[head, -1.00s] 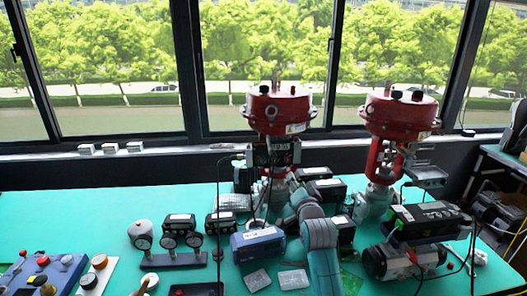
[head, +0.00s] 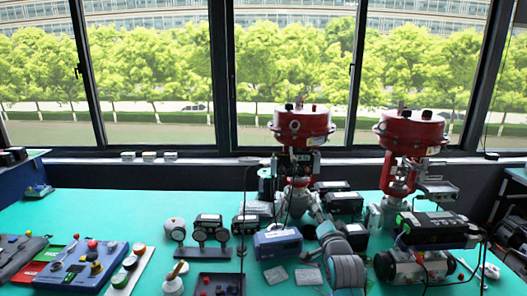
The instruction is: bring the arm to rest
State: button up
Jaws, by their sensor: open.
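My arm (head: 345,268) rises from the bottom edge, right of centre, in the head view. It reaches away over the green table to the left red-topped valve (head: 302,125). My gripper (head: 313,205) is small and partly lost against the valve's grey lower body; it looks open. I cannot tell whether it touches the valve. A second red-topped valve (head: 411,130) stands to the right, clear of my arm.
A blue box (head: 278,242) and flat plates lie left of my arm. A black actuator (head: 437,229) stands on its right. Gauges (head: 201,235) and a blue control panel (head: 82,268) are further left. The green table (head: 95,205) is bare at back left.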

jog(key=s+f+n+g, duration=0.1)
jog(key=s+f+n, duration=0.1)
jog(key=s+f, duration=1.2)
jog(key=s+f+n+g, duration=0.1)
jog(key=s+f+n, duration=0.1)
jog(key=s+f, duration=1.2)
jog(key=s+r+n, duration=0.2)
jog(key=s+r, duration=0.1)
jog(key=s, duration=2)
jog(key=s+r+n, duration=0.1)
jog(key=s+r, duration=0.3)
jog(key=s, duration=0.4)
jog(key=s+r+n+g, duration=0.1)
jog(key=s+r, duration=0.3)
jog(key=s, duration=0.4)
jog(key=shift+s+n, duration=0.25)
jog(key=shift+n, duration=0.15)
